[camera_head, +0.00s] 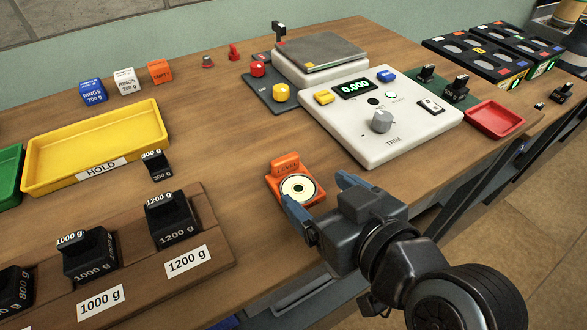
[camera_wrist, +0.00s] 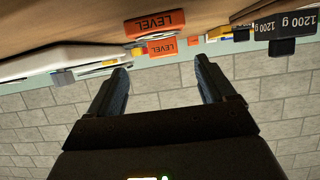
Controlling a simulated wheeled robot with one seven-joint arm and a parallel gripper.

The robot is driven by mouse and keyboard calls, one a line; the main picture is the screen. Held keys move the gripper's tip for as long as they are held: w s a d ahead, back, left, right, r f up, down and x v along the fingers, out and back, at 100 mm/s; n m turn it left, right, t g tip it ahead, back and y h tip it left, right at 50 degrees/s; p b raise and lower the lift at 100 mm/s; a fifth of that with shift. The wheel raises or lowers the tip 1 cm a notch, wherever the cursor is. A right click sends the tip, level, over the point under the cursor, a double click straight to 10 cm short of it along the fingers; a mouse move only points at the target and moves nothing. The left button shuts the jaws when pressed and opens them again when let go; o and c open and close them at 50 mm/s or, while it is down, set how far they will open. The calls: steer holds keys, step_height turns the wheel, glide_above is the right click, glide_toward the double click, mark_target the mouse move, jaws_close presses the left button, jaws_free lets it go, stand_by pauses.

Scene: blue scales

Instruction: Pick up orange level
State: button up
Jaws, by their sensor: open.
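The orange level (camera_head: 284,167) lies on the wooden table near its front edge. It has an upright orange part marked LEVEL and a round pale dial with a dark centre. My gripper (camera_head: 320,190) is open, with blue-grey fingers at the level's near right side in the head view. From that view I cannot tell whether a finger touches it. In the wrist view the orange level (camera_wrist: 155,24) is at the top, beyond the open fingertips (camera_wrist: 160,65), with nothing between the fingers.
A white scale console (camera_head: 385,140) reading 0.000 stands behind and right. A wooden rack (camera_head: 215,255) holds black weights at the front left, and a small 300 g weight (camera_head: 157,166) stands left. A yellow HOLD tray (camera_head: 60,180) is further left. Bare table surrounds the level.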

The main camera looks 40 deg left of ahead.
mark_target(288, 163)
steer(key=a, duration=0.3)
steer(key=shift+w, duration=0.4)
steer(key=shift+p+x, duration=0.55)
steer(key=shift+x, duration=2.35)
steer(key=shift+w+r, duration=0.15)
steer(key=shift+r, duration=0.05)
steer(key=c, duration=1.2)
